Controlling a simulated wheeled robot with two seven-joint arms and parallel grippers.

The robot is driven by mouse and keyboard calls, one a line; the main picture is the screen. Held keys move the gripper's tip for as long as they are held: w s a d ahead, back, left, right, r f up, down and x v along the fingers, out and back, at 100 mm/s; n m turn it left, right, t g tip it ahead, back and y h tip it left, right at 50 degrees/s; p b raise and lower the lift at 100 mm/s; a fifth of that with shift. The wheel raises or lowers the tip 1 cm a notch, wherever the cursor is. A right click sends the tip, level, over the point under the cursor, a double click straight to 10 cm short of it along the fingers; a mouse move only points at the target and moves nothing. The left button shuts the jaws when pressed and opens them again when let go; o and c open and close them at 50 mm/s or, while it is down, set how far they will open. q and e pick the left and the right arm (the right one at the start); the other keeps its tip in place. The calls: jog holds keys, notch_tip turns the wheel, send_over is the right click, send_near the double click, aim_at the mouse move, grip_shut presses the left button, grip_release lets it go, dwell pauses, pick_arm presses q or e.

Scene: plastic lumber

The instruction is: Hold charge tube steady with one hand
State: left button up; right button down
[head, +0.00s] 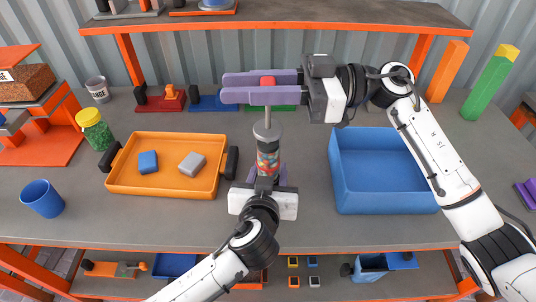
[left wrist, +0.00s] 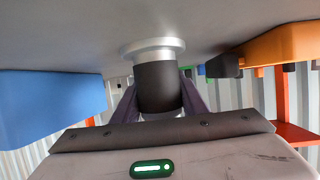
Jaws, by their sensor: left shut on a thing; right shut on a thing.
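The charge tube (head: 268,160) stands upright near the middle of the table, a clear cylinder full of coloured pellets with a grey cap. My left gripper (head: 267,179) is shut around its dark lower part. The left wrist view shows this dark section (left wrist: 158,88) between the purple fingers, with a metal flange (left wrist: 152,48) against the grey surface. A thin rod rises from the cap to a red knob (head: 267,80). My right gripper (head: 240,87) is shut on the knob, its purple fingers pointing left above the tube. The fingers hide part of the rod's top.
An orange tray (head: 165,187) with a blue and a grey block is left of the tube. A blue bin (head: 385,205) is at right. The front table edge is fairly clear.

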jog(key=shift+f, duration=0.65)
jog(key=shift+r, duration=1.15)
jog(key=shift+f, duration=1.75)
